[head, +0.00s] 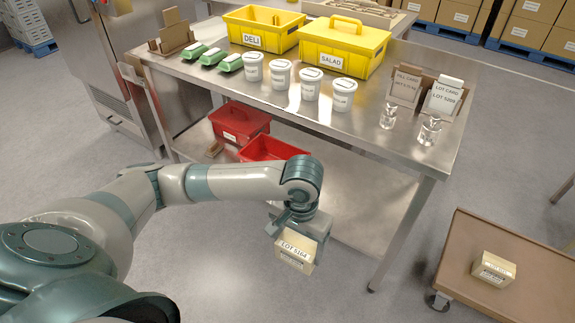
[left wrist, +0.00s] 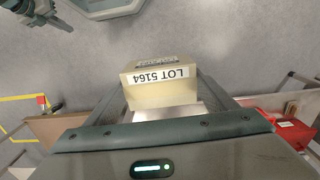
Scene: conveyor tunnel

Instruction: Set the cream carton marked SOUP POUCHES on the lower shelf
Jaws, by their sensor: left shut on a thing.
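My left gripper (head: 297,240) is shut on a cream carton (head: 295,252) with a white label reading LOT 5164. It holds the carton in the air, in front of the steel table. The carton also shows between the fingers in the left wrist view (left wrist: 160,82); more print on it is too small to read, so I cannot confirm SOUP POUCHES. The table's lower shelf (head: 345,200) is partly hidden by my arm. A dark part, perhaps my right gripper (left wrist: 42,14), shows at the upper left of the left wrist view, its jaws unclear.
Two red bins (head: 240,122) (head: 272,148) occupy the left of the lower shelf; its right side looks clear. Yellow bins, tubs and card stands fill the tabletop (head: 385,150). A brown cart (head: 530,255) at right carries another cream carton (head: 494,268). A table leg (head: 405,232) stands at right.

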